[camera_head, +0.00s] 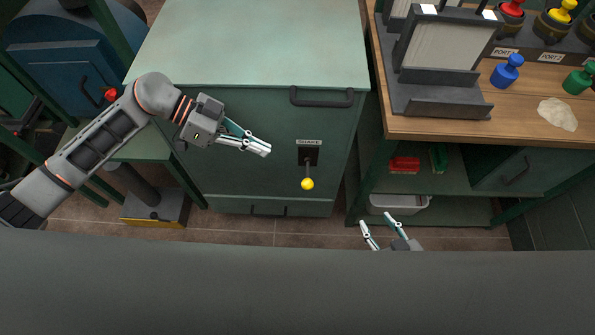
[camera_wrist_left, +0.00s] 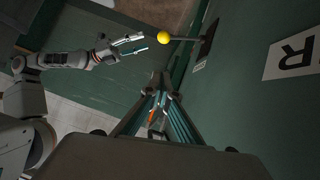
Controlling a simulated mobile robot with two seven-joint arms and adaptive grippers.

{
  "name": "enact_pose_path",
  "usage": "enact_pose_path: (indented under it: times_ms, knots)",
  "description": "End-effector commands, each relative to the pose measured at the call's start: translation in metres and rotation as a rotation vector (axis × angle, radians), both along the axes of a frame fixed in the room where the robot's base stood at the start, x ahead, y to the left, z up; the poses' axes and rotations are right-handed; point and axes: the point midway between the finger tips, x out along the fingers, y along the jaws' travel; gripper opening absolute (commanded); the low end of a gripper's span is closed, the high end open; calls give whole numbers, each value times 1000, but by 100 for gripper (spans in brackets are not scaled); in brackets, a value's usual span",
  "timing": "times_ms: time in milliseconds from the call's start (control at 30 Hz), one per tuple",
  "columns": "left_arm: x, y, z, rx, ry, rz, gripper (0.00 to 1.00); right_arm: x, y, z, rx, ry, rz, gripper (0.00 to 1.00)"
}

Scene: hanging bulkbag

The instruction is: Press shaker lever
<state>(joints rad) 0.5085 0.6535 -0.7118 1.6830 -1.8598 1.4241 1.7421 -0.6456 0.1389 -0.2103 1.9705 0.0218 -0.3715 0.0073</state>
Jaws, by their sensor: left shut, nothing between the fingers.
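The shaker lever (camera_head: 307,184) has a yellow ball knob on a thin rod. It sticks out of a dark slot plate under a SHAKE label (camera_head: 309,143) on the green cabinet front. My left gripper (camera_head: 266,150) is shut and empty, to the left of the lever and a little above the knob, apart from it. In the left wrist view the yellow knob (camera_wrist_left: 164,38) shows beyond the fingertips, with its rod running to the plate at the right. My right gripper (camera_head: 382,222) is open and empty, low and to the right of the lever.
The green cabinet (camera_head: 250,50) has a dark handle (camera_head: 321,97) above the lever. A wooden-topped bench (camera_head: 440,128) with colored knobs and a grey stand is at the right, with a white bin (camera_head: 400,204) below. A blue drum (camera_head: 70,70) stands at the left.

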Motion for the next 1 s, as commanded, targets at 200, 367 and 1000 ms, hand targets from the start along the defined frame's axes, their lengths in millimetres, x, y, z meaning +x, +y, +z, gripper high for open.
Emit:
enact_pose_path:
  times_ms: [200, 367, 1000]
  knots:
    - [0, -1, 0, -2, -1, 0, 0, 0, 0, 0, -1, 0, 1, 40]
    - [-1, -7, -4, -5, -1, -1, 0, 0, 0, 0, -1, 0, 1, 40]
    - [-15, -88, -76, -4, 2, 1, 0, -2, -2, -14, -13, 7, 4, 40]
